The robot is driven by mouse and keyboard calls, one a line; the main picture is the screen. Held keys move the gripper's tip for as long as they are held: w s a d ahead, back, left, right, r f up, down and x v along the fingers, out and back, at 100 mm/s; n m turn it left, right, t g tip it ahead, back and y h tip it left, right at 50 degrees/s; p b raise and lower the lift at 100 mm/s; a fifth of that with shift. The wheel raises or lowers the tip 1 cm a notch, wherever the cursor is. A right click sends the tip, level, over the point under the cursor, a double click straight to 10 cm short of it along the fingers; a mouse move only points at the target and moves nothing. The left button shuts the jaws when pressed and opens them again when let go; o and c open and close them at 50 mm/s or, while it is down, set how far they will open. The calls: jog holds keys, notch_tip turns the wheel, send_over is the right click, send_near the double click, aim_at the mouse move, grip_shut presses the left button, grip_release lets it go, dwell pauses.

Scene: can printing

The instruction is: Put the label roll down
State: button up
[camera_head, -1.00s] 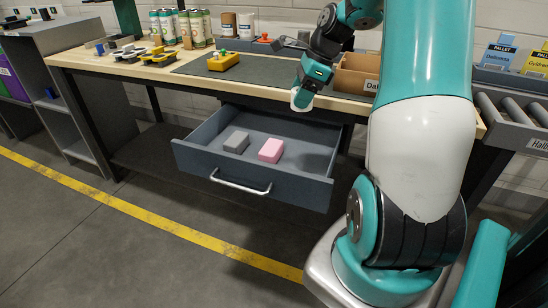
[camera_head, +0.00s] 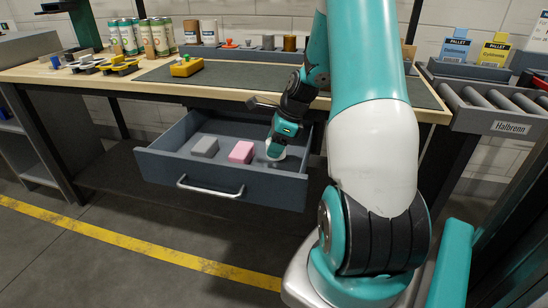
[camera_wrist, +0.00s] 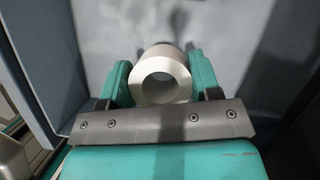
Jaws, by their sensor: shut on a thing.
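The label roll (camera_wrist: 178,58) is a pale hollow cylinder. In the wrist view it sits between the two teal fingers of my gripper (camera_wrist: 160,82), which is shut on it. In the head view my gripper (camera_head: 277,150) is inside the open grey drawer (camera_head: 225,184), at its right side, with the pale roll low at the fingertips. I cannot tell whether the roll touches the drawer floor. A pink block (camera_head: 241,152) lies just left of my gripper, and a grey block (camera_head: 204,147) lies further left in the drawer.
The workbench (camera_head: 135,85) stands above the drawer. A yellow tool (camera_head: 186,67) and several cans (camera_head: 128,37) are on it. A roller conveyor (camera_head: 490,104) is at the right. The drawer's right wall is close to my gripper.

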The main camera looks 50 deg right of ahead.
notch_tip(320, 180, down, 4)
jog(key=shift+r+b, duration=0.1)
jog(key=shift+b, duration=0.25)
jog(key=shift+r, duration=0.1)
jog(key=o, duration=0.9)
jog(key=shift+o, duration=0.2)
